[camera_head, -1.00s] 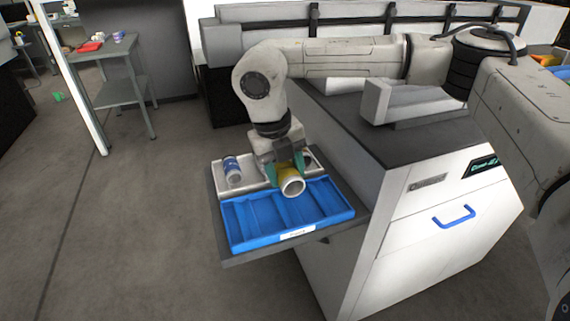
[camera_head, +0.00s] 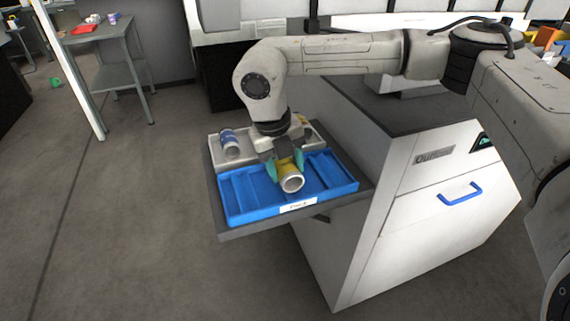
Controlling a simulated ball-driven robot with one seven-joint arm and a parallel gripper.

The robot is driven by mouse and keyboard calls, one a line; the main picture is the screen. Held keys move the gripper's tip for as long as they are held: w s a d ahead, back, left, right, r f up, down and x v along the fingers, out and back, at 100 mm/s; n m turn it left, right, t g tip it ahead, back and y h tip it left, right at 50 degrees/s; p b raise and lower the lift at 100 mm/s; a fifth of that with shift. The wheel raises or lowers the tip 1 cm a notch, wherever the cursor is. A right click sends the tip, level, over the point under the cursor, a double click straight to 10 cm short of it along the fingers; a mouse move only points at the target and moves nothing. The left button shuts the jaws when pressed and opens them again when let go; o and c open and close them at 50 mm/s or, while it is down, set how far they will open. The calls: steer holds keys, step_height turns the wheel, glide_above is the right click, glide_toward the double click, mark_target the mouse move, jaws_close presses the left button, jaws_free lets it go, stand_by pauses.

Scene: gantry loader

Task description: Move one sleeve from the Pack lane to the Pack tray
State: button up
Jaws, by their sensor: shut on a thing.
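My gripper (camera_head: 285,165) points down with its teal fingers shut on a yellow sleeve (camera_head: 291,180), whose open white end faces the camera. The sleeve is over the middle of a blue tray (camera_head: 240,212) with dividers. I cannot tell whether it touches the tray floor. The tray has a white label at its front, too small to read for certain. Behind it is a grey lane (camera_head: 216,151) holding a blue and white sleeve (camera_head: 230,143) at its left. A bit of another yellow item (camera_head: 302,119) shows at the lane's back right, partly hidden by my gripper.
Tray and lane sit on a dark shelf (camera_head: 222,236) jutting from a white cabinet (camera_head: 390,240) with a blue handle (camera_head: 459,194). A side table (camera_head: 118,75) with red and purple items stands back left.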

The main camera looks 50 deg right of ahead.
steer(key=o, duration=1.4)
steer(key=d+p+v, duration=0.1)
steer(key=p+v, duration=0.2)
steer(key=v, duration=1.3)
steer(key=shift+s+r, duration=0.35)
steer(key=shift+r, duration=0.2)
steer(key=shift+f, duration=0.1)
